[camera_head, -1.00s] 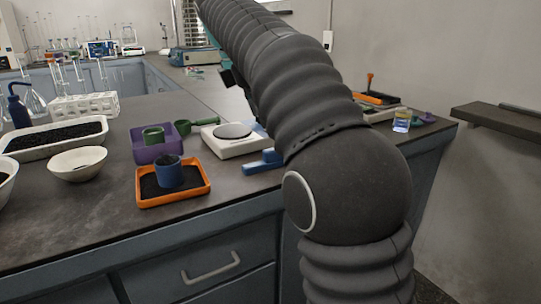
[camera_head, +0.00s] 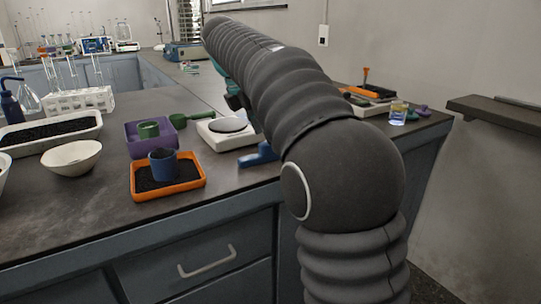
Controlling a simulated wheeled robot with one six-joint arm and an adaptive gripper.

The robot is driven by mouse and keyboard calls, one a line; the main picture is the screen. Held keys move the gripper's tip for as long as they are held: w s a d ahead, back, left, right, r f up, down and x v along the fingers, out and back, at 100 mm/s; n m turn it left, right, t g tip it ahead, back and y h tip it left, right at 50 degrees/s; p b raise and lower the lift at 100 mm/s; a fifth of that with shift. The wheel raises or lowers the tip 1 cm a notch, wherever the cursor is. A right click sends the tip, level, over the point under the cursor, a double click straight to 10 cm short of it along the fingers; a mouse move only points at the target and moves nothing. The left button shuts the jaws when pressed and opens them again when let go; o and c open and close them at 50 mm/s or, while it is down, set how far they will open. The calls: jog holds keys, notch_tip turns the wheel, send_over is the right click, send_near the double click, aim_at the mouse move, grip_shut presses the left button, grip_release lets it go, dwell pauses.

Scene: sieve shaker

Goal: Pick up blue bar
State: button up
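The blue bar (camera_head: 260,156) lies on the dark bench top near its front edge, just right of the white balance. My arm covers its right end. My arm reaches forward over the bench, and its far end stands above and behind the bar in the picture. A small dark part (camera_head: 237,101) shows at the arm's left side, below a teal strip; it may belong to my gripper. The fingers are hidden behind the arm, so I cannot see whether they are open or touch anything.
A white balance (camera_head: 208,136) stands left of the bar. An orange tray (camera_head: 139,194) with dark grains holds a blue cup (camera_head: 163,166). A glass beaker (camera_head: 398,113) stands right of my arm.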

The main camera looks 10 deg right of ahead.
jog(key=b+x, duration=0.1)
jog(key=x, duration=0.4)
grip_shut()
